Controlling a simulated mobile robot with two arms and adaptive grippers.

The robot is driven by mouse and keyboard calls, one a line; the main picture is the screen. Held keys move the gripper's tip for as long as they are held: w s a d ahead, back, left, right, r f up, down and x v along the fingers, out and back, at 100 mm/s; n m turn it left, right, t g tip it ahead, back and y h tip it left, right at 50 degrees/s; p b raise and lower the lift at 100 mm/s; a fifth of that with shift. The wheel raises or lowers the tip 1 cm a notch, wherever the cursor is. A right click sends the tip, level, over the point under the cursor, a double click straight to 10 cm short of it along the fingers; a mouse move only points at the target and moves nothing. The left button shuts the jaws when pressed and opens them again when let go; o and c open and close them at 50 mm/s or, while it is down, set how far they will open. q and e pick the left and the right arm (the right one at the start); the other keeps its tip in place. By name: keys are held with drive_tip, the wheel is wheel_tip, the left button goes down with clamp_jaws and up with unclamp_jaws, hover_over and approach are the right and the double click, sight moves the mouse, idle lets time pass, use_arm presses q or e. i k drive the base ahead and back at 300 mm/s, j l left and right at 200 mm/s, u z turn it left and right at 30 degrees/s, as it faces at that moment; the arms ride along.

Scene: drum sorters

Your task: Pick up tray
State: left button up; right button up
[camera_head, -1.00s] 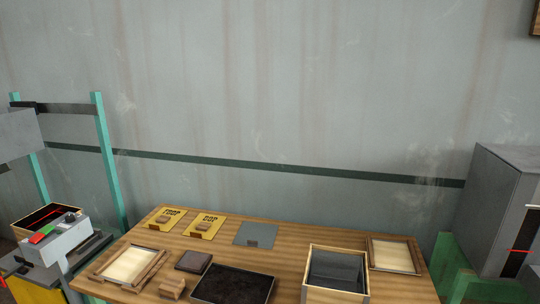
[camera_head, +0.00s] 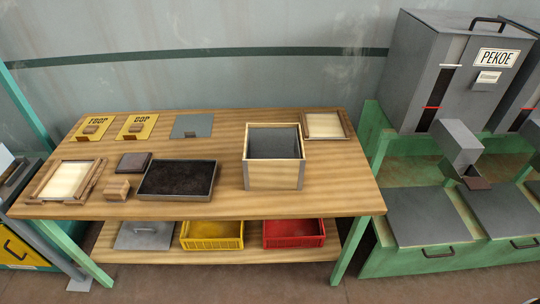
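A shallow grey metal tray (camera_head: 175,197) sits on the wooden table, left of the table's middle, near the front edge. It holds a dark, loose-looking layer, perhaps tea. A wooden box (camera_head: 273,178) with a grey inside stands to its right. A small wooden block (camera_head: 116,190) and a dark square piece (camera_head: 134,162) lie just left of the tray. Neither of my grippers shows in the head view.
Wooden-framed pale panels lie at the table's left (camera_head: 66,181) and back right (camera_head: 324,126). Yellow cards and a grey plate (camera_head: 191,126) lie along the back. Yellow (camera_head: 212,243) and red (camera_head: 293,242) crates sit on the lower shelf. A PEKOE machine (camera_head: 455,75) stands right.

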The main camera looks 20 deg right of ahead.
sight(184, 180)
drive_tip(key=i+l+u, duration=0.2)
drive_tip(key=u, duration=0.25)
drive_tip(key=i+l+u, duration=0.1)
drive_tip(key=l+u, duration=0.3)
drive_tip(key=i+l+u, duration=0.1)
drive_tip(key=l+u, duration=0.35)
